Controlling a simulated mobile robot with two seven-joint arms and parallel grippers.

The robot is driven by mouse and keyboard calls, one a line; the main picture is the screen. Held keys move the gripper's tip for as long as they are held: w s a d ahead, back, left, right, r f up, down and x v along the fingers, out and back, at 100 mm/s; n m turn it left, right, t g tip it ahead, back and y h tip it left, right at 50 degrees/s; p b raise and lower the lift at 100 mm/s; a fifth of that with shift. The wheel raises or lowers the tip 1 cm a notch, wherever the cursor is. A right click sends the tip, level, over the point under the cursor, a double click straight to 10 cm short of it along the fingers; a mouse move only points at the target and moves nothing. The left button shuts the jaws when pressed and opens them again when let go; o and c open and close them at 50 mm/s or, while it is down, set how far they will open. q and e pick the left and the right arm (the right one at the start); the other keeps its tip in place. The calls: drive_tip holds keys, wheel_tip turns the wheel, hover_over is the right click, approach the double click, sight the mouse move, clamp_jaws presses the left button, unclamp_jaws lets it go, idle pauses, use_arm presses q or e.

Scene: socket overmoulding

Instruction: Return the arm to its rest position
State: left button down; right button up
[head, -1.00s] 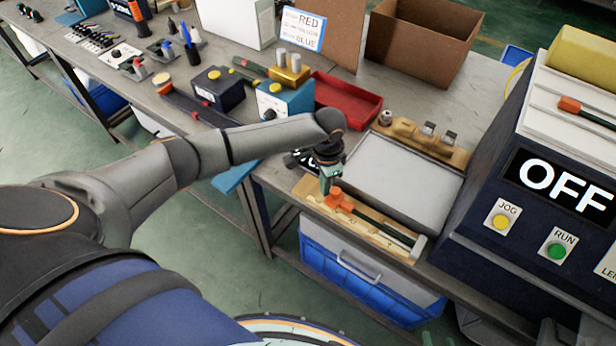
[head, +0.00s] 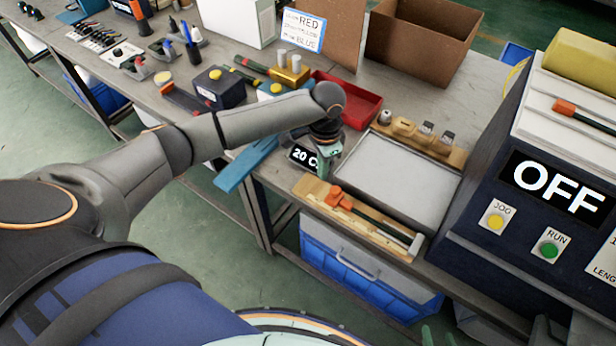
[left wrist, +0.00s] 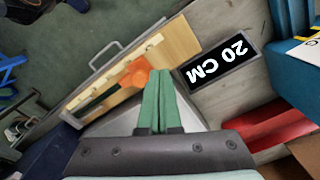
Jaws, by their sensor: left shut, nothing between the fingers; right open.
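My left gripper (head: 323,172) is above the bench's front edge, beside the "20 CM" display (head: 304,157). Its green fingers (left wrist: 159,103) are together with nothing between them in the left wrist view. My left arm (head: 215,138) reaches in from the left. The orange-ended dark cable (head: 365,213) lies in the wooden fixture (head: 313,188), apart from the gripper. The fixture also shows in the left wrist view (left wrist: 178,42). Only green fingertips of my right gripper (head: 428,335) show at the bottom edge, apart from each other.
A grey tray (head: 400,172) lies behind the fixture. A red bin (head: 352,103), a blue box and a wooden holder (head: 425,140) stand further back. The dark machine reading "OFF" (head: 535,190) is on the right. A blue crate (head: 350,270) is under the bench.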

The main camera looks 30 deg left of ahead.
use_arm(q)
drive_tip(key=shift+r, duration=0.4)
drive_tip(key=m+h, duration=0.1)
hover_over(336, 206)
drive_tip(key=s+d, duration=0.1)
drive_tip(key=s, duration=0.2)
wheel_tip(336, 206, down, 3)
drive_tip(key=s+d+t+h, duration=0.2)
drive_tip(key=s+d, duration=0.2)
drive_tip(key=s, duration=0.2)
drive_tip(key=s+a+r+n+t+y, duration=0.25)
drive_tip(key=s+a+n, duration=0.35)
drive_tip(key=s+a, duration=0.5)
drive_tip(key=w+d+f+t+h, duration=0.1)
drive_tip(key=d+f+t, duration=0.1)
drive_tip(key=f, duration=0.3)
drive_tip(key=w+d+f+t+h, duration=0.1)
drive_tip(key=w+d+f+t, duration=0.1)
drive_tip(key=f, duration=0.3)
drive_tip(key=shift+w+d+f+t, duration=0.25)
drive_tip(key=shift+d+f+t, duration=0.15)
drive_tip(key=shift+d, duration=0.25)
